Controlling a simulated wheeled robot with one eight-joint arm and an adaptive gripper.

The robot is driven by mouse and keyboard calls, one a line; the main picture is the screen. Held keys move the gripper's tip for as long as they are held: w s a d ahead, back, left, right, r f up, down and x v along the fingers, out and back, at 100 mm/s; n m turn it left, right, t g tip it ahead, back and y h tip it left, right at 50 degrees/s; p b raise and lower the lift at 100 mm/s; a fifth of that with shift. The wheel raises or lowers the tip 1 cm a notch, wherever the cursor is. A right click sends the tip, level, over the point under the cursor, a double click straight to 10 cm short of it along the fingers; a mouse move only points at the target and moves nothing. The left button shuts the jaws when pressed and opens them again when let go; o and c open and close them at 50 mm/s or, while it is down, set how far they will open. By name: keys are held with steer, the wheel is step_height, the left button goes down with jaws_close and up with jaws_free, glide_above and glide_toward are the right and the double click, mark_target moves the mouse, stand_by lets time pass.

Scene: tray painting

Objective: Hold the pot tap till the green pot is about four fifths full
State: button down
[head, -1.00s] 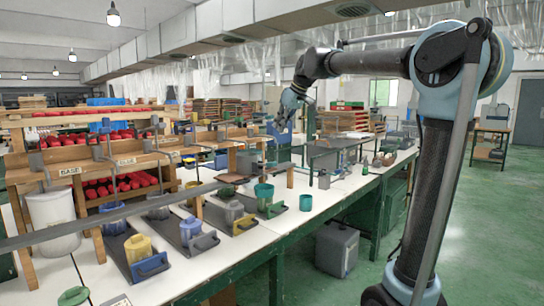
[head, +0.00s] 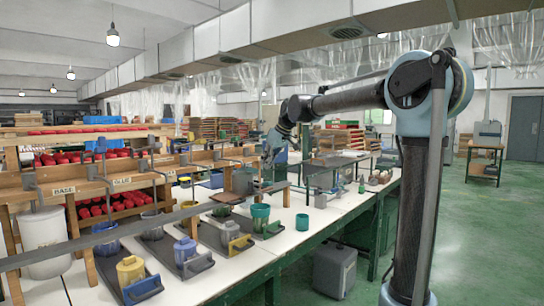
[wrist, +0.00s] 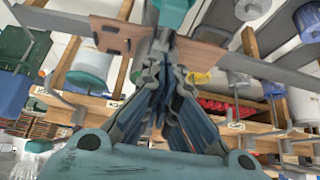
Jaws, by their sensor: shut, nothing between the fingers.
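The green pot (head: 260,216) stands upright in a dark tray with a green handle, at the right end of the row on the white bench in the head view. How full it is cannot be made out. My gripper (head: 268,158) is above and slightly right of it, by the wooden rack. In the wrist view my gripper (wrist: 164,48) is shut and empty, its fingers pointing at a grey lever-like bar (wrist: 165,22) on the wooden rail. I cannot tell whether they touch. A teal shape (wrist: 173,12), perhaps the green pot, shows just beyond. No flow is visible.
Yellow (head: 131,270) and blue (head: 185,249) pots stand in trays to the left.

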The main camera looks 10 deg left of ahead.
glide_above(262, 184)
steer(key=d, duration=0.2)
steer(key=shift+w+d+f, duration=0.1)
steer(key=shift+w+f, duration=0.1)
steer(key=shift+f, duration=1)
steer(key=shift+w+d+f, duration=0.1)
steer(key=shift+w+f, duration=0.05)
steer(key=shift+f, duration=1.05)
steer(key=shift+a, duration=0.1)
